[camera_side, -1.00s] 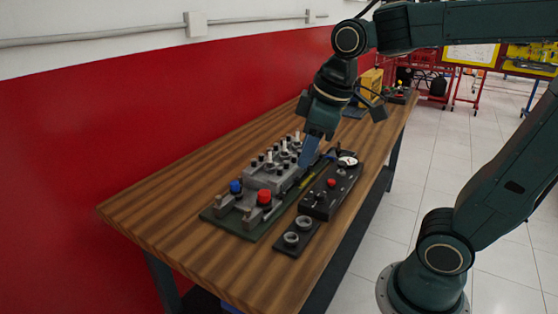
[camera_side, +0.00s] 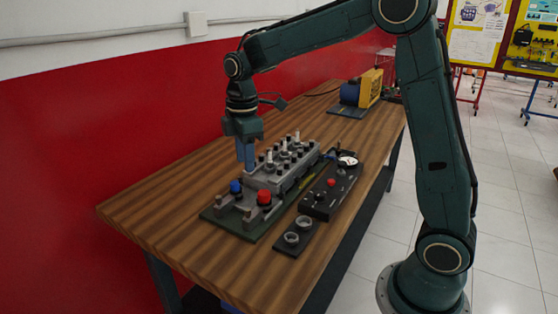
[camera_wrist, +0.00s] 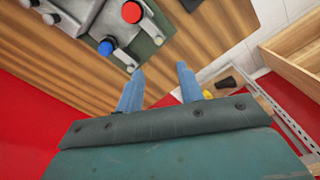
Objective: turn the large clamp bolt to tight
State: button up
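The engine trainer (camera_side: 222,216) is a grey block on a dark green base on the wooden bench. At its near end are a larger red-capped bolt (camera_side: 264,197) and a smaller blue-capped bolt (camera_side: 236,186); which is the large clamp bolt is not labelled, but the red one is bigger. The wrist view shows the red cap (camera_wrist: 131,12) and blue cap (camera_wrist: 106,47) beyond my fingers. My gripper (camera_side: 247,167) points down behind the blue cap, at the trainer's left side, apart from both caps. In the wrist view my gripper (camera_wrist: 160,76) has a clear gap between its blue fingers, empty.
A black control panel (camera_side: 331,190) and a small plate with two rings (camera_side: 297,237) lie right of the trainer. Several upright posts (camera_side: 284,148) rise from the block. A yellow machine (camera_side: 371,86) stands at the far end. The bench's near left is clear.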

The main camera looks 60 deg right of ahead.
aim_at(247, 209)
jog(key=shift+w+f, duration=0.25)
jog(key=shift+f, duration=0.15)
notch_tip(247, 209, down, 14)
jog(key=shift+r, duration=0.25)
dwell(0.5)
grip_shut()
